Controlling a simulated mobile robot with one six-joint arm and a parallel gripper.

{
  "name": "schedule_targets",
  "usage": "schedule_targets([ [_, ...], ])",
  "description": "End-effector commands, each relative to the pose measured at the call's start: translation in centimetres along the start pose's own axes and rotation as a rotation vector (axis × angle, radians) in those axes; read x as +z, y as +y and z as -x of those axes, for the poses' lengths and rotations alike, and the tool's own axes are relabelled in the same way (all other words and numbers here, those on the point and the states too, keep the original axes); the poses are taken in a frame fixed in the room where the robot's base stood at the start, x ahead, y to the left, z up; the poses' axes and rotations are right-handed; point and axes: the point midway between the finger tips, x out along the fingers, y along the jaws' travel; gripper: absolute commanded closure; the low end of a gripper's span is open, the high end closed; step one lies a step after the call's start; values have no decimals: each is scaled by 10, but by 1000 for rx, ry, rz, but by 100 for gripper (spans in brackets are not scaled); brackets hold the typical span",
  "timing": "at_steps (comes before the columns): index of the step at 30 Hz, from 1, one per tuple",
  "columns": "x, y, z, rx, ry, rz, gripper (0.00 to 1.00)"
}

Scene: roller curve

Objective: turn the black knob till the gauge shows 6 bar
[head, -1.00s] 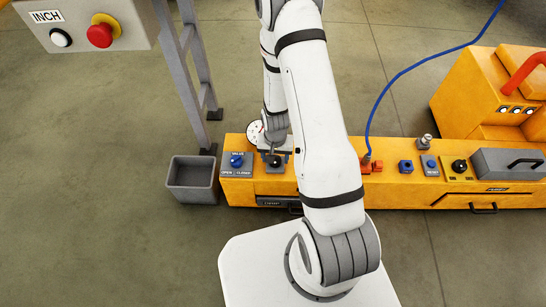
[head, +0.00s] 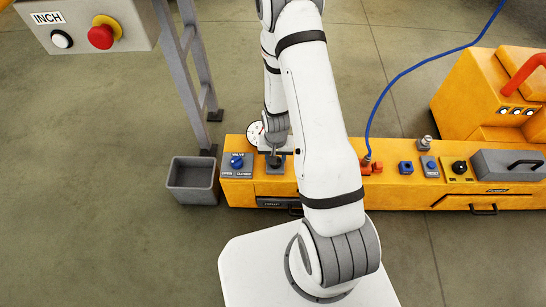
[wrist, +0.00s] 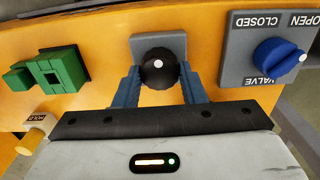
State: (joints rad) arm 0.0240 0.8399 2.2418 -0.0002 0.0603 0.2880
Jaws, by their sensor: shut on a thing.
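The black knob (wrist: 159,70), ribbed with a white dot on top, sits on a grey mount in the wrist view. My gripper (wrist: 159,82) has its two blue fingers on either side of the knob and is shut on it. In the head view my gripper (head: 275,152) is over the left part of the orange bench. The round white gauge (head: 254,132) shows just left of my wrist, partly covered by the arm. Its reading is too small to tell.
A blue valve knob (wrist: 279,57) on a grey OPEN/CLOSED plate is close beside my gripper. A green block fitting (wrist: 56,70) is on the other side. An empty grey bin (head: 192,187) stands left of the orange bench (head: 330,197).

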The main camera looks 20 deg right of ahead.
Motion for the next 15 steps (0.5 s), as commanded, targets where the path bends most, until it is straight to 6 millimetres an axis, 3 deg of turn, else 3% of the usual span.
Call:
schedule_targets([
  [1, 0, -2, 0, 0, 1, 4, 86],
  [2, 0, -2, 0, 0, 1, 4, 61],
  [3, 0, -2, 0, -1, 2, 4, 58],
  [9, 0, -1, 0, 0, 1, 2, 42],
  [15, 0, -1, 0, 0, 1, 1, 41],
])
